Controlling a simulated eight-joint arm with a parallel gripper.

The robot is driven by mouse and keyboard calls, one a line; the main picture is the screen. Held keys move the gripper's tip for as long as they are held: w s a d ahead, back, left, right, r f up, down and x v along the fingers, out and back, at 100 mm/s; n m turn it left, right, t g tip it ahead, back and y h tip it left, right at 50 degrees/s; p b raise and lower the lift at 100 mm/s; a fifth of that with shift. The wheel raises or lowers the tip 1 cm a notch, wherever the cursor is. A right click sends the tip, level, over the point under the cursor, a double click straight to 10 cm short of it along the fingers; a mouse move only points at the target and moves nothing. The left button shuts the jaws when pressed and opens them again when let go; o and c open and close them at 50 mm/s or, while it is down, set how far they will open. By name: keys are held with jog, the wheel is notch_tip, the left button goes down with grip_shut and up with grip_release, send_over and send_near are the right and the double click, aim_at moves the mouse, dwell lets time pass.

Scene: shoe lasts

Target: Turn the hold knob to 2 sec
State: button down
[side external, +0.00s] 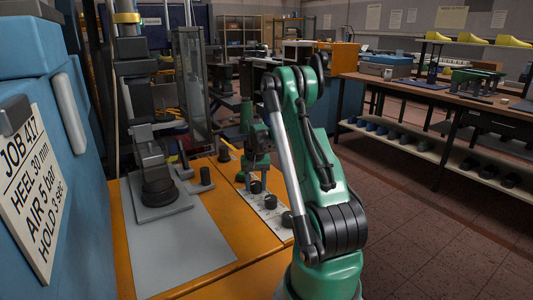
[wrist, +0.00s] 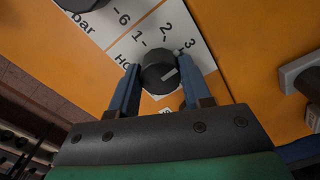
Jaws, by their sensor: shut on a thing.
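The hold knob (wrist: 153,74) is round and black, on a white panel (wrist: 205,62) printed with 1, 2 and 3 and a partly hidden label starting "HO". Its pale pointer mark faces right and slightly up, toward the 3 side rather than the 2. My gripper (wrist: 158,67) has its two blue fingers on either side of the knob, shut on it. In the side external view my gripper (side external: 254,168) reaches down over the knob panel (side external: 277,221), where my arm hides part of the row.
Another black knob (wrist: 80,3) sits beside it, near "bar" and 6. A job plate (side external: 28,190) reads HOLD 3 sec, AIR 5 bar, HEEL 30 mm. A dark machine post (side external: 158,190) stands left of the panel. Orange bench top (side external: 228,219) surrounds the panel.

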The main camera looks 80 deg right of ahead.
aim_at(255, 183)
jog(key=n, duration=0.4)
jog(key=shift+n, duration=1.8)
jog(key=shift+c, duration=1.9)
grip_release()
jog(key=shift+r, duration=2.85)
